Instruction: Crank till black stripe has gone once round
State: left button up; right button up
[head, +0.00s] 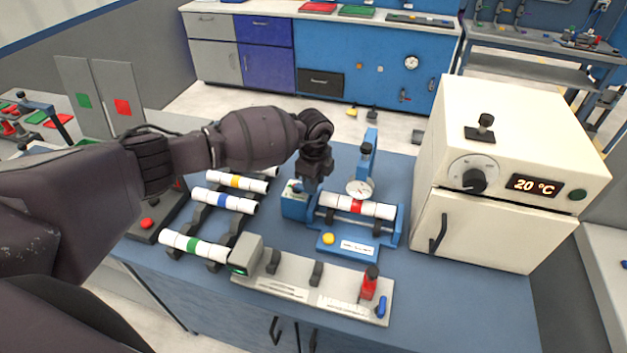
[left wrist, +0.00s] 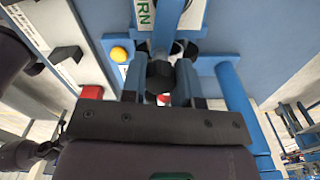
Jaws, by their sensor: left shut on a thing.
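A blue fixture (head: 322,239) stands on the bench and carries a white pipe with a red band (head: 357,207), lying across its supports. My left gripper (head: 311,184) is at the fixture's left end, pointing down. In the left wrist view its fingers (left wrist: 160,88) are shut on a dark crank knob (left wrist: 159,72). The crank's arm is mostly hidden by the gripper. A label ending in "RN" (left wrist: 143,13) shows beside it. I cannot make out a black stripe in either view. My right gripper is in neither view.
A round dial gauge (head: 360,187) and a blue post stand behind the pipe. Pipes with yellow, blue and green bands (head: 195,245) lie on a rack to the left. A grey fixture (head: 300,283) lies in front, a cream oven (head: 500,215) to the right.

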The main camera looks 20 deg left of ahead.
pick_arm(q)
jog(key=shift+r, duration=0.1)
jog(key=o, duration=0.9)
notch_tip(320, 180, up, 11)
jog(key=shift+f+b, duration=0.1)
jog(key=shift+b, duration=0.35)
jog(key=shift+s+f, duration=0.1)
jog(key=shift+f, duration=0.05)
